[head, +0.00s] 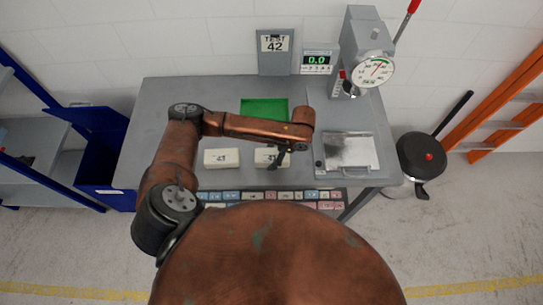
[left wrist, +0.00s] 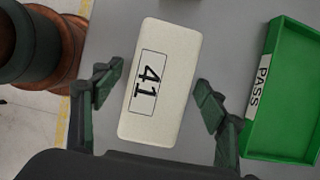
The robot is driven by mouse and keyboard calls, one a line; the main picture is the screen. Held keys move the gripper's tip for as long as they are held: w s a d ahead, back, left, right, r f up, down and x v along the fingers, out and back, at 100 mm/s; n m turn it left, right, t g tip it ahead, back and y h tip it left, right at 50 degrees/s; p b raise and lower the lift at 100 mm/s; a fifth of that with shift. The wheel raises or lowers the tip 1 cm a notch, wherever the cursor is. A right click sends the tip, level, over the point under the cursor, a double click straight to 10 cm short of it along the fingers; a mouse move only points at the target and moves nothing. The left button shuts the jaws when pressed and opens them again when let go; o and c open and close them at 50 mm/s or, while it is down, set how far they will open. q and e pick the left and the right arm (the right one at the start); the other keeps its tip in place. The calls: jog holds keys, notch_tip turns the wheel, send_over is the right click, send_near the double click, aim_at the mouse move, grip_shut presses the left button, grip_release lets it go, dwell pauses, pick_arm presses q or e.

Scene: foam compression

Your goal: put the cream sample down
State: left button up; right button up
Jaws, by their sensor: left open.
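The cream sample (left wrist: 160,75), a pale block marked 41, lies flat on the grey table between my left gripper's fingers in the left wrist view. In the head view this cream sample (head: 262,158) sits in front of the green tray, partly hidden by my gripper. My left gripper (head: 279,158) is above it with the fingers open. In the left wrist view the fingertips are on either side of the block, with gaps showing. A second cream block (head: 221,158) lies to its left in the head view. My right gripper is not in view.
A green tray (head: 264,104) marked PASS stands behind the blocks; it also shows in the left wrist view (left wrist: 285,90). A press with a dial (head: 372,70) and a metal plate (head: 349,150) are at the right. Coloured keys (head: 260,195) line the front edge.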

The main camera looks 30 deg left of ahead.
pick_arm(q)
jog(key=v, duration=1.1)
jog(key=shift+r, duration=0.1)
dwell(1.0)
